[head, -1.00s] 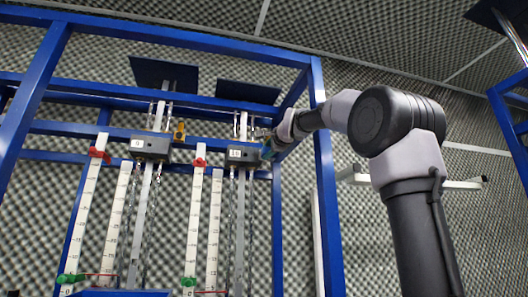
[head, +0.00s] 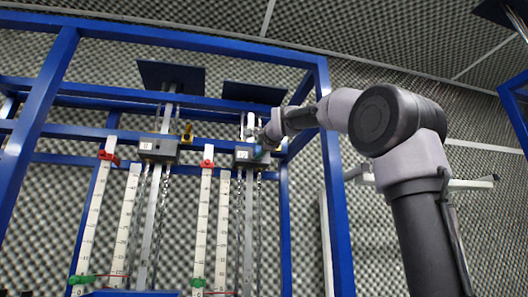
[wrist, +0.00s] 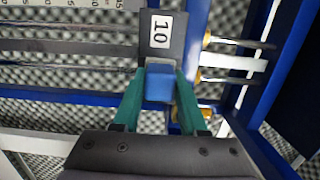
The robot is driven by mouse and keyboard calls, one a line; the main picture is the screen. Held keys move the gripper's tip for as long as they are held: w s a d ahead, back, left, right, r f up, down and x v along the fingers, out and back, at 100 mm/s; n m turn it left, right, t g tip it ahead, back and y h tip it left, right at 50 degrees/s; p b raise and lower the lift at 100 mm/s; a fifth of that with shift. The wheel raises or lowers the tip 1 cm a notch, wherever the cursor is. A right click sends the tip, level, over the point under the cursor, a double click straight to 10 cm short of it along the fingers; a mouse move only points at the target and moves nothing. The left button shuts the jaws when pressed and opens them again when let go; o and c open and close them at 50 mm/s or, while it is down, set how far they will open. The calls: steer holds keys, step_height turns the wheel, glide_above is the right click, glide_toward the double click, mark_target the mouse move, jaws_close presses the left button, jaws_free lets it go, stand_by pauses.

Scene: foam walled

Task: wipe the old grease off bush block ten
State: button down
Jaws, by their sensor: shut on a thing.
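Bush block ten is a dark block (wrist: 176,50) with a white label reading 10, upper middle in the wrist view. In the head view it is the right-hand grey block (head: 241,160) on the blue frame. My gripper (wrist: 162,77) has green fingers shut on a blue wiper (wrist: 160,86) with a pale grey edge. The wiper's far end is at the block's near edge, below the label; I cannot tell whether it touches. In the head view my gripper (head: 262,153) is at the block's right side and hides part of it. No grease can be made out.
A similar block (head: 158,149) hangs to the left on the same blue frame (head: 215,104). White scales (head: 202,225) with red and green markers stand beside thin rods and chains. A blue post (head: 335,190) stands close to the right of my gripper. Foam walls lie behind.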

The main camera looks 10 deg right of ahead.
steer(key=shift+a, duration=0.15)
steer(key=shift+s+f, duration=0.1)
steer(key=shift+s, duration=2.85)
steer(key=shift+s, duration=0.1)
steer(key=shift+s, duration=1.4)
